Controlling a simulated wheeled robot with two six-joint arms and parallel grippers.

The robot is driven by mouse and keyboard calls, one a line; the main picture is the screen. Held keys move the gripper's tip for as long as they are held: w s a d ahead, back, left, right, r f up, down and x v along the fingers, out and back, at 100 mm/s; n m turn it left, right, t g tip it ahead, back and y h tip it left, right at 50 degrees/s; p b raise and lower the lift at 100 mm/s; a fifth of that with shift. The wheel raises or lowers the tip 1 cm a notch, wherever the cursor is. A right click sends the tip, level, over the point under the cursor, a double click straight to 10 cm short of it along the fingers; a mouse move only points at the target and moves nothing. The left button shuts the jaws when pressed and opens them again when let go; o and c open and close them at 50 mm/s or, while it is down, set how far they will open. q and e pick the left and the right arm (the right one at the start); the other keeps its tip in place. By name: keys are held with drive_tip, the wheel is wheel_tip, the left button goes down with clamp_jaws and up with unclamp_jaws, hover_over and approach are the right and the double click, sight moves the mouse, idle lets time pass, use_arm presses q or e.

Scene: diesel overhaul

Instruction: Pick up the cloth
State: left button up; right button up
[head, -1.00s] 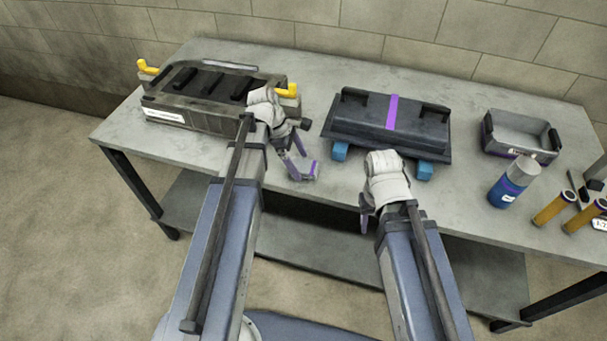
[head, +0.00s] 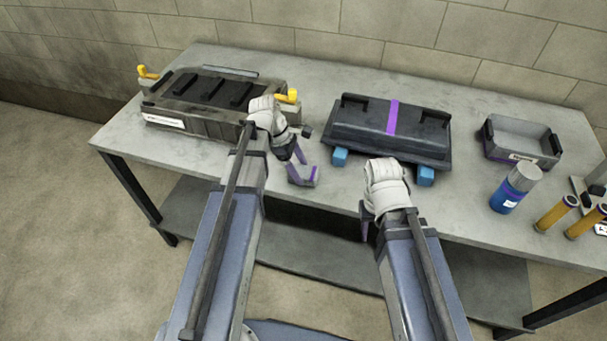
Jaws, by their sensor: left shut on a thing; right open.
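My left gripper (head: 297,168) is low over the table's front edge, between the two covers. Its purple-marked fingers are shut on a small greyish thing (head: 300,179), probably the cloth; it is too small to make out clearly. No other cloth shows in the head view. My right gripper (head: 367,224) is open, in front of the table edge below the dark cover with the purple stripe. Its fingers are mostly hidden behind its own white wrist, and I see nothing held in it.
A dirty cover (head: 210,98) with yellow handles is at the left of the table (head: 310,73). A dark purple-striped cover (head: 380,130) sits on blue blocks (head: 425,174). A grey tray (head: 520,137), a blue bottle (head: 514,190) and yellow cylinders (head: 556,213) are right.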

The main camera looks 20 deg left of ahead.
sight(299, 171)
use_arm(q)
drive_tip(key=shift+c, duration=0.3)
wheel_tip(299, 171, up, 10)
drive_tip(key=p, duration=1)
drive_tip(key=o, duration=0.8)
drive_tip(key=c, duration=0.6)
